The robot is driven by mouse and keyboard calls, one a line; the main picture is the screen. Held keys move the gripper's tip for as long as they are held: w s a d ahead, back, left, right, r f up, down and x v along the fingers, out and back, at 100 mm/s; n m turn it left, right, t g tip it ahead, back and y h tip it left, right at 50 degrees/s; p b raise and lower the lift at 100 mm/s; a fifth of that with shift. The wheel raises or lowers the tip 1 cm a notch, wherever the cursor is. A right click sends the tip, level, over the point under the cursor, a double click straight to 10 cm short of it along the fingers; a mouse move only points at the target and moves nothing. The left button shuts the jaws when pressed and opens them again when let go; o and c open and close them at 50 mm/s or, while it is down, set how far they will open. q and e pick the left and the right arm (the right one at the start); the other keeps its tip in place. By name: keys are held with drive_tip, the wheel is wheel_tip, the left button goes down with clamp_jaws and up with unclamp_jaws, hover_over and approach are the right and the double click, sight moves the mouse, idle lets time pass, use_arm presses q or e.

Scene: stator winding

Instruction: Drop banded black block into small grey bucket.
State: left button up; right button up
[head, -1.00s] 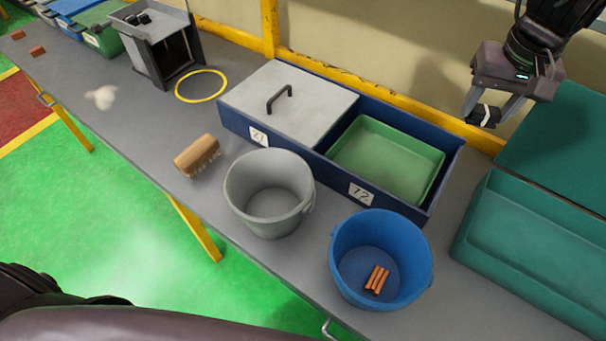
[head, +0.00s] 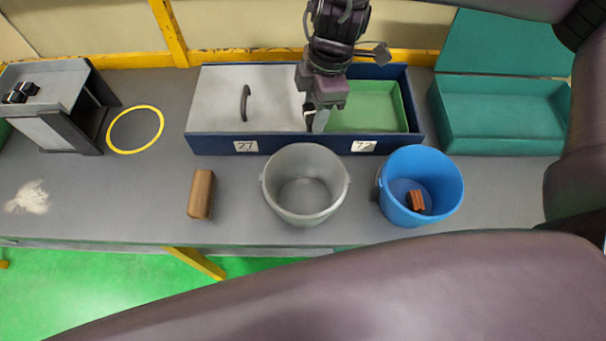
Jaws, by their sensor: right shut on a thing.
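The small grey bucket (head: 304,212) stands upright near the front of the bench and looks empty. My right gripper (head: 315,118) points down above the middle of the dark blue box, behind the grey bucket in the picture. It is shut on the banded black block (head: 308,109), which is mostly hidden by the finger; only a small dark part shows. The block is apart from the bucket. My left gripper is not in view.
A blue bucket (head: 437,170) with brown pieces (head: 416,200) stands right of the grey one. The dark blue box (head: 215,146) has a grey lid (head: 218,97) and a green tray (head: 370,108). A teal box (head: 500,140) is far right.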

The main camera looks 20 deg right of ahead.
use_arm(q)
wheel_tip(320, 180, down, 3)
drive_tip(key=b, duration=0.4)
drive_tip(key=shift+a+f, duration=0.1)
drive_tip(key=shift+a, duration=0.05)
use_arm(e)
drive_tip(key=s+a+f+n+g, duration=0.1)
drive_tip(key=s+a+f+n, duration=0.1)
drive_tip(key=s+f+n, duration=0.2)
wheel_tip(320, 180, down, 2)
drive_tip(key=n, duration=0.3)
drive_tip(key=shift+s+f+n, duration=0.2)
drive_tip(key=shift+f+n, duration=0.05)
drive_tip(key=shift+n, duration=0.05)
drive_tip(key=o, duration=1.1)
drive_tip(key=shift+c, duration=0.2)
drive_tip(key=shift+r, duration=0.1)
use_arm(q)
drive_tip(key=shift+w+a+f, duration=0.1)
use_arm(e)
wheel_tip(320, 180, up, 8)
drive_tip(key=d, duration=0.1)
drive_tip(key=shift+w+f, duration=0.25)
drive_tip(key=shift+w, duration=0.1)
